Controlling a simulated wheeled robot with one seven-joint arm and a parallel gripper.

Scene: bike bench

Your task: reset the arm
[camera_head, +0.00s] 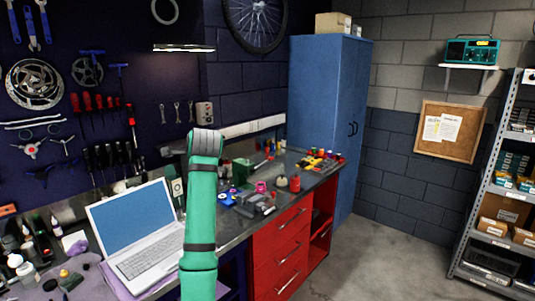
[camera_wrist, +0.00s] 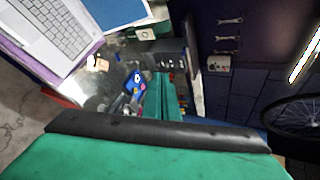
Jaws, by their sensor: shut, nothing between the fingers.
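My teal arm (camera_head: 201,215) rises through the middle of the head view. In the wrist view a wide teal surface of my arm (camera_wrist: 150,157) with a black band fills the bottom. I see nothing held.
An open laptop (camera_head: 147,257) lies on the bench left of my arm and shows in the wrist view (camera_wrist: 55,38). A blue cabinet (camera_head: 322,95) stands behind. Floor (camera_head: 375,255) at right is clear.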

